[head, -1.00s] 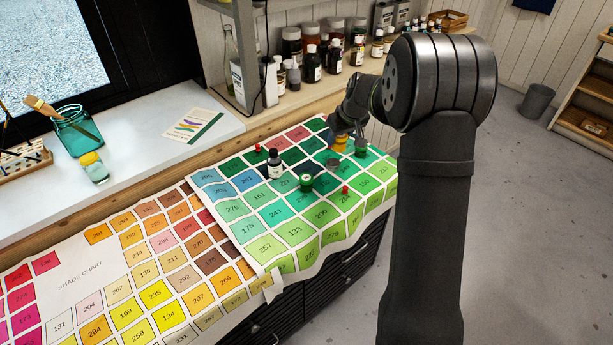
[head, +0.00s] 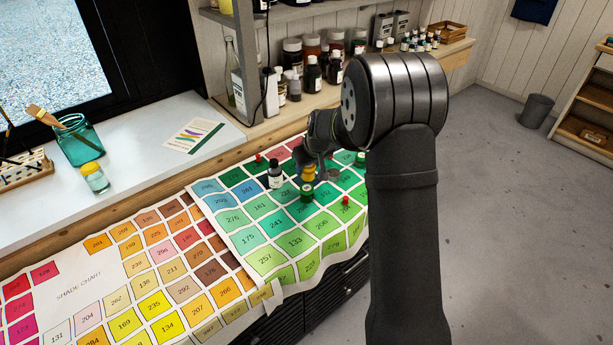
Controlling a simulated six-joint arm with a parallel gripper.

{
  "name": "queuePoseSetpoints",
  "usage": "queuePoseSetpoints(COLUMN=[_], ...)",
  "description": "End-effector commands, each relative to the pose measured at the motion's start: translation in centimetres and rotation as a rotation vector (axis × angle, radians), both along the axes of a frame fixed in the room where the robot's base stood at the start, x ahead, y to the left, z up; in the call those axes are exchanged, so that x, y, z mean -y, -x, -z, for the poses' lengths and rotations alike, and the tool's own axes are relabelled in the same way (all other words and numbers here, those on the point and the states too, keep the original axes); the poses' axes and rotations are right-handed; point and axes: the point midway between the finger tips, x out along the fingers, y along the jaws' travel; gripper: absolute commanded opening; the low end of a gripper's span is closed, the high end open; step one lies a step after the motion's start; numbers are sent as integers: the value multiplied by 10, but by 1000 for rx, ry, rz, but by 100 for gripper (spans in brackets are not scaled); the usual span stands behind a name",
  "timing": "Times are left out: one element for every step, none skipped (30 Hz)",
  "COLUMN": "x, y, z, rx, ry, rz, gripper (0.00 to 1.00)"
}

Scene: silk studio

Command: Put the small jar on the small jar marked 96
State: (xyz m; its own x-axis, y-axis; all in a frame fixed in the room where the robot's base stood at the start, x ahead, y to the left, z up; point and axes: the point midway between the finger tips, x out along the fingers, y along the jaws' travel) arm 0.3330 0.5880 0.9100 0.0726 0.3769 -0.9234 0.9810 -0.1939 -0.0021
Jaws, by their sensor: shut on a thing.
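My gripper (head: 311,160) is shut on a small jar with yellow-orange colouring (head: 308,173), partly hidden by the fingers. It holds this jar directly above a small green jar (head: 306,194) on the green part of the shade chart. The two look very close or touching in this view; I cannot tell whether there is a gap. Another small green jar (head: 360,159) stands to the right, close to my arm. The markings on the jars are too small to read.
A dark bottle with a white label (head: 274,174) stands left of the held jar. Red pins (head: 345,201) stick up from the shade chart (head: 85,290). The chart's left part is clear.

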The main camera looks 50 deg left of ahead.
Motion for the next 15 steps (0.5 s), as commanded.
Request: queuePoseSetpoints(x=[-3, -4, -5, -5, -5, -4, -4, -4, -4, -4, -4, -4, -4, -4, -4], y=[2, 2, 3, 3, 3, 3, 3, 3, 3, 3, 2, 2, 2, 2, 2], z=[2, 3, 5, 7, 10, 14, 18, 23, 30, 34, 38, 41, 43, 43, 43], rx=[0, 0, 0, 0, 0, -1, -1, -1, 0, 0, -1, 1, 1, 1, 1], ry=[0, 0, 0, 0, 0, 1, 2, 2, 2, 3, 2, 0, -1, -1, -2], rz=[-1, 0, 0, 1, 1, 1, 1, 1, 2, 2, 3, 4, 4, 3, 3], gripper=[17, 17, 17, 17, 17, 17, 17, 17, 17, 17, 17, 17, 17, 17, 17])
